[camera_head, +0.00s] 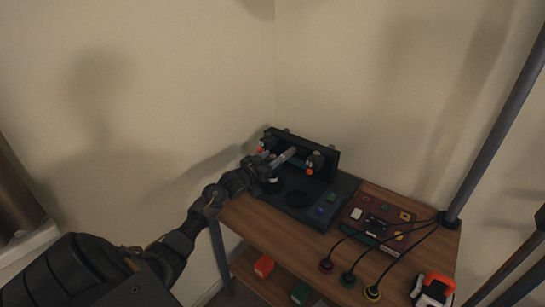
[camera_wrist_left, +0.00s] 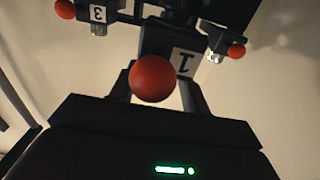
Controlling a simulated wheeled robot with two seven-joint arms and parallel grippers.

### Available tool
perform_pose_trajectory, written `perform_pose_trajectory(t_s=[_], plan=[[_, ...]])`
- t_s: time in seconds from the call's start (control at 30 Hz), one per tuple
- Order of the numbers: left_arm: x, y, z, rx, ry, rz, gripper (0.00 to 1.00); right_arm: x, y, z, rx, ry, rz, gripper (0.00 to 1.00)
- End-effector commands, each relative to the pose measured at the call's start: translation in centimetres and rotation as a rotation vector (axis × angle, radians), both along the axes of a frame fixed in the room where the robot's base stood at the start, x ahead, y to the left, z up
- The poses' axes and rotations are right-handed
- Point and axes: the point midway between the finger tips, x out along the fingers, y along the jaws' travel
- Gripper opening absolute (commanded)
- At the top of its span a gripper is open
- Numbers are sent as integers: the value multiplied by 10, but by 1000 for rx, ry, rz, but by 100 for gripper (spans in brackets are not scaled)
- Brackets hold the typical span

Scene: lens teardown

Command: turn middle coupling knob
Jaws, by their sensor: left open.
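A dark bench device (camera_head: 325,158) stands at the back of the wooden table and bears red ball-shaped knobs. One red knob (camera_head: 262,149) shows at its left and another (camera_head: 308,171) at its right. In the left wrist view, the middle red knob (camera_wrist_left: 153,78) looms large before a block labelled 1 (camera_wrist_left: 186,61). Smaller red knobs show at upper left (camera_wrist_left: 65,9), near a label 3, and at right (camera_wrist_left: 236,51). My left gripper (camera_head: 271,170) is open in front of the device, its fingers partly hidden behind the middle knob. Contact cannot be told. My right gripper is not in view.
A dark base plate (camera_head: 345,187) with buttons lies before the device. An orange-and-white object (camera_head: 434,290) is at lower right. A grey pole (camera_head: 498,115) rises on the right; walls close the back.

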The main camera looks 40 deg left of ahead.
Motion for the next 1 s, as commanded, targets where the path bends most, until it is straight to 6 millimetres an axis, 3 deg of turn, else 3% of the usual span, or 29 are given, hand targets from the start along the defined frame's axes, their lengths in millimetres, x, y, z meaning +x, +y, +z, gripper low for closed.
perform_pose_trajectory(t_s=[0.13, 0.43, 0.77, 1.0], plan=[[10, 0, 1, -1, -1, 0, 47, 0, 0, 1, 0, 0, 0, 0], [12, 0, 0, 0, -1, -1, 47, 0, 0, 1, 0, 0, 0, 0], [12, 0, 0, 0, -1, -1, 4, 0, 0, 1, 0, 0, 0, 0], [13, 2, -3, 7, -2, -126, 4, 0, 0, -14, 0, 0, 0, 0]])
